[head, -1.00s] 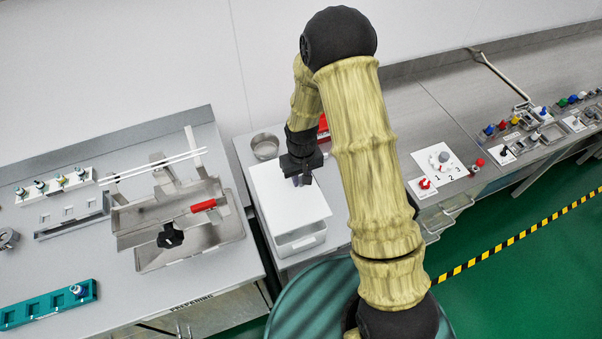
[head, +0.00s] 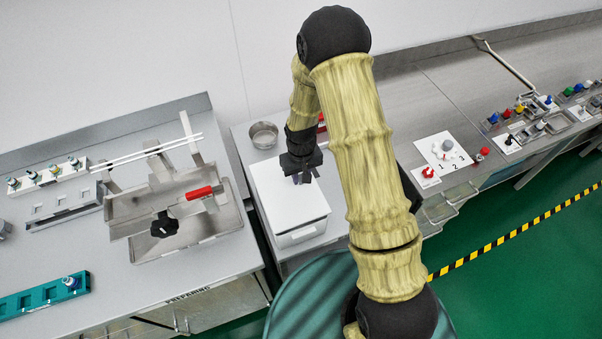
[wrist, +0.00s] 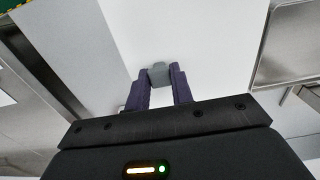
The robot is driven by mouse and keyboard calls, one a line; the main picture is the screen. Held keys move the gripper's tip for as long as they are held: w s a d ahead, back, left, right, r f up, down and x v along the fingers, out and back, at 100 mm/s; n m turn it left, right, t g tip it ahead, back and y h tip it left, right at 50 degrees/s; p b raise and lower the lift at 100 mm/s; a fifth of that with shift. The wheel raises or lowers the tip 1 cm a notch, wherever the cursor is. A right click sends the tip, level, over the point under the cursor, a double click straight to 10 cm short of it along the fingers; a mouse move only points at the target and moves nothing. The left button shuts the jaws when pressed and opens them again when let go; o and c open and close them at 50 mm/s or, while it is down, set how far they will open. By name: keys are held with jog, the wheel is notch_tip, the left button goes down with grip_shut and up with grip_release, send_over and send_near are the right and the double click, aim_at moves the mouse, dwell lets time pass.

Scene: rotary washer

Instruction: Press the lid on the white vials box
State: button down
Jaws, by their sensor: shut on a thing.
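The white lid (head: 272,196) lies flat over the white vials box (head: 302,234), whose front wall shows just below the lid's front edge. I cannot tell whether the lid is fully seated. My gripper (head: 301,179) points down at the lid's middle from above. In the wrist view, its two dark purple fingers are shut on the small grey lid knob (wrist: 159,74), with the white lid (wrist: 215,35) stretching beyond it. The box's inside and any vials are hidden under the lid.
A round metal bowl (head: 263,135) stands behind the box. To the left are a metal tray with a red-handled device (head: 199,193) and a teal rack (head: 40,297). A numbered dial panel (head: 446,157) lies to the right. My arm covers part of the bench beside the box.

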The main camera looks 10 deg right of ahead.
jog(key=shift+f+b, duration=0.55)
jog(key=shift+f, duration=0.45)
jog(key=shift+f+b, duration=0.45)
jog(key=shift+f, duration=0.05)
dwell(1.1)
jog(key=c, duration=1.1)
grip_release()
jog(key=shift+w, duration=0.1)
jog(key=shift+c, duration=0.2)
jog(key=shift+r, duration=0.25)
notch_tip(320, 180, up, 17)
jog(key=b, duration=0.3)
jog(key=shift+b, duration=0.35)
